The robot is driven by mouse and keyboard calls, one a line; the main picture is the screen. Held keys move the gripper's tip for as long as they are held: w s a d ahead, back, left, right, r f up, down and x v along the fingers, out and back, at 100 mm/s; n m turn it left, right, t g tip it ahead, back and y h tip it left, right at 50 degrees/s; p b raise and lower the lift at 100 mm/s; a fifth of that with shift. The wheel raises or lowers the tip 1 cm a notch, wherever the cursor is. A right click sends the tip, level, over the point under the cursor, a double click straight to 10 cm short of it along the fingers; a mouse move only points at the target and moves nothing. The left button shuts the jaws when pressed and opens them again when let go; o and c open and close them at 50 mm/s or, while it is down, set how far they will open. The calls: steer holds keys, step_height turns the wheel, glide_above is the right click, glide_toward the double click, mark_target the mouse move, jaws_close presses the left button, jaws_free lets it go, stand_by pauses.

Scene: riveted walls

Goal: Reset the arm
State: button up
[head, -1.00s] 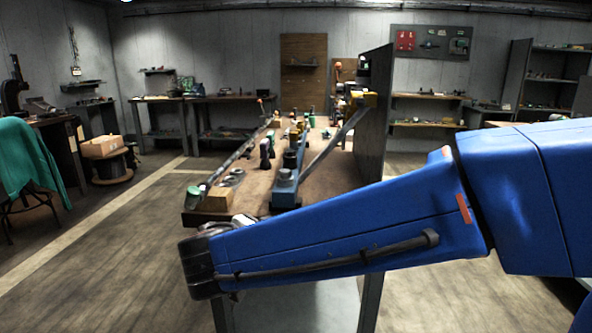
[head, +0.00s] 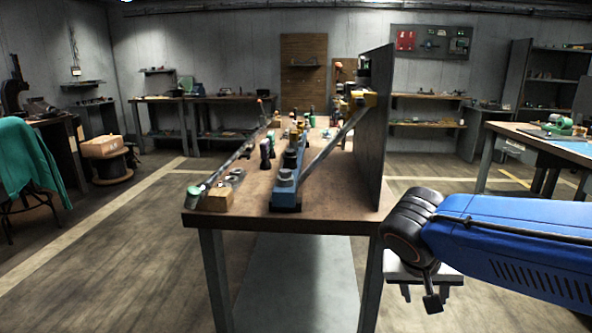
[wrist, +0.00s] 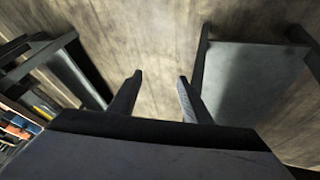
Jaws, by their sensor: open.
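My blue arm reaches in from the right edge of the head view, low and to the right of the workbench (head: 330,222). In the wrist view my gripper (wrist: 160,92) has its two dark fingers spread apart, with nothing between them. Bare wooden floor (wrist: 155,45) shows beyond the fingers. In the head view the gripper's fingers are not clearly seen; the dark wrist joint is near the bench's right front corner. I cannot tell whether it touches the bench.
The bench holds a blue tool (head: 287,185), a wooden block (head: 217,199) and a dark upright panel (head: 370,125). A chair with a green cloth (head: 25,155) stands left. Another table (head: 545,140) is at the right. Floor is clear at lower left.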

steer(key=s+d+f+n+y, duration=0.2)
steer(key=s+f+n+y, duration=0.1)
steer(key=s, duration=0.6)
steer(key=shift+d+t+y, duration=0.3)
steer(key=shift+y, duration=0.2)
steer(key=shift+o, duration=1.2)
steer(key=shift+s+f+n, duration=0.1)
steer(key=shift+s+n, duration=0.05)
steer(key=shift+n, duration=0.15)
steer(key=shift+a, duration=0.1)
